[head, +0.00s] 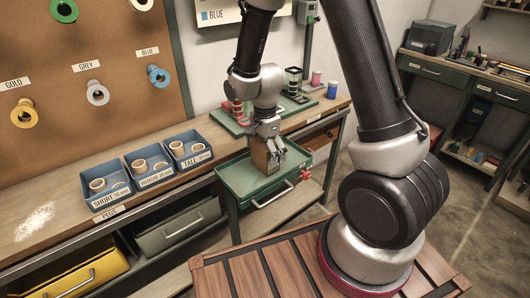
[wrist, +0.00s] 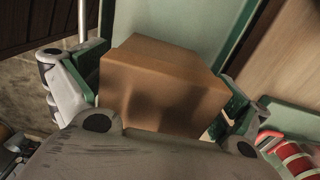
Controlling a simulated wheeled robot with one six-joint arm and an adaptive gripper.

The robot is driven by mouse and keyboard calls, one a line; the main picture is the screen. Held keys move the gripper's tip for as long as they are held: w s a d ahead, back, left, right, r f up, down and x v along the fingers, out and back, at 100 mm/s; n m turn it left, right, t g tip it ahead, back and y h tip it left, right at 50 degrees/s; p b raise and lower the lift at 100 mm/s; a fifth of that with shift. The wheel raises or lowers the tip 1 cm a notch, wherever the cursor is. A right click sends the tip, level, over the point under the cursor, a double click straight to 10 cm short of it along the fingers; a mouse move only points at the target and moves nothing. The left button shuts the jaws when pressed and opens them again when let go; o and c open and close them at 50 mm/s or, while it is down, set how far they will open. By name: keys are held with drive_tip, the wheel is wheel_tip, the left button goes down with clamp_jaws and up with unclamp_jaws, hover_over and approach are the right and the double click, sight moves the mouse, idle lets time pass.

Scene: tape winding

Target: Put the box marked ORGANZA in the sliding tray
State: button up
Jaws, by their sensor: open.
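A brown cardboard box (head: 262,158) is at the green sliding tray (head: 238,182), toward its back. In the wrist view the box (wrist: 165,80) sits between the fingers of my gripper (wrist: 155,95), with the green tray (wrist: 170,22) beyond it. My gripper (head: 267,140) is open and points down around the top of the box. The box appears to rest on the tray floor, but its lower edge is partly unclear. No ORGANZA marking can be read on the faces that show.
Three blue peg bins (head: 107,190) stand on the wooden bench left of the tray. A green board (head: 275,112) with red spools (head: 232,110) lies behind the tray. A red knob (head: 305,175) is at the tray's right side. The tray's front part is empty.

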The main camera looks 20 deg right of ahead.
wheel_tip(320, 180, up, 12)
drive_tip(key=shift+r, duration=0.15)
drive_tip(key=s+d+r+n+t, duration=0.2)
drive_tip(key=s+d+r+n, duration=0.4)
drive_tip(key=s, duration=0.4)
drive_tip(key=s+d+r+n+t, duration=0.2)
drive_tip(key=s+d+r+n, duration=0.4)
drive_tip(key=s, duration=0.5)
wheel_tip(320, 180, up, 4)
drive_tip(key=shift+d+f+n, duration=0.25)
drive_tip(key=shift+d+n, duration=0.1)
drive_tip(key=shift+n, duration=0.85)
drive_tip(key=shift+w, duration=0.1)
